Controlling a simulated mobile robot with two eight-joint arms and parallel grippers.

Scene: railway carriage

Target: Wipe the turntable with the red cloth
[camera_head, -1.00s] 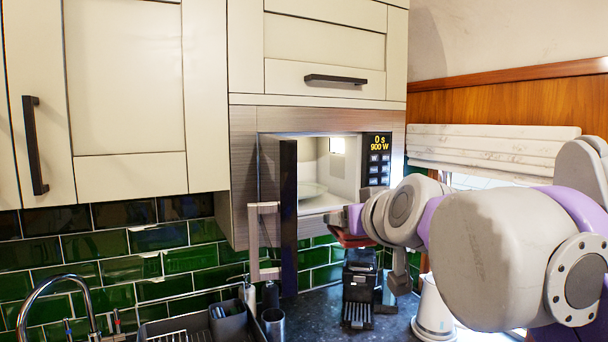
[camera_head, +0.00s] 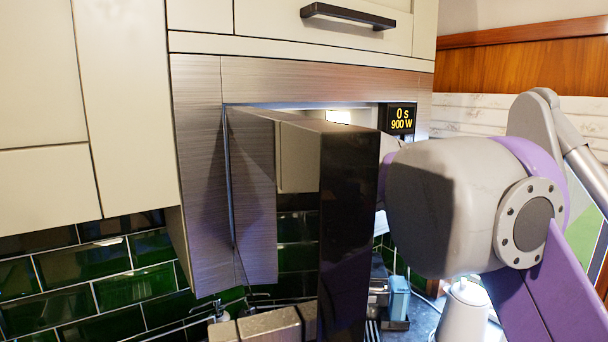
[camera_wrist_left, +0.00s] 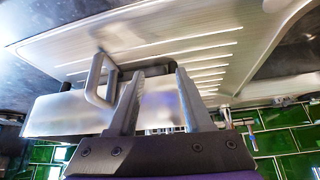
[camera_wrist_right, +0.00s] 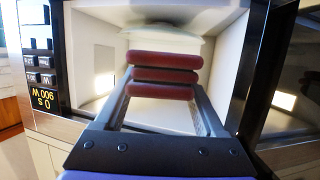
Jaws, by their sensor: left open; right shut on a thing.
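The red cloth (camera_wrist_right: 163,75), folded in thick rolls, is between the fingers of my right gripper (camera_wrist_right: 163,90) in the right wrist view. The gripper is shut on it inside the lit microwave cavity. The pale turntable (camera_wrist_right: 188,42) shows partly beyond the cloth; I cannot tell whether they touch. In the head view the open microwave door (camera_head: 348,220) hides the turntable, the cloth and my right gripper. My left gripper (camera_wrist_left: 158,75) is open and empty in the left wrist view, beside a metal handle (camera_wrist_left: 97,80). It is not visible in the head view.
The microwave's display panel (camera_head: 401,119) is right of the opening. A blue container (camera_head: 398,297) and a white kettle-like item (camera_head: 464,310) stand on the counter below. A ridged metal drainer (camera_wrist_left: 190,50) lies near my left gripper.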

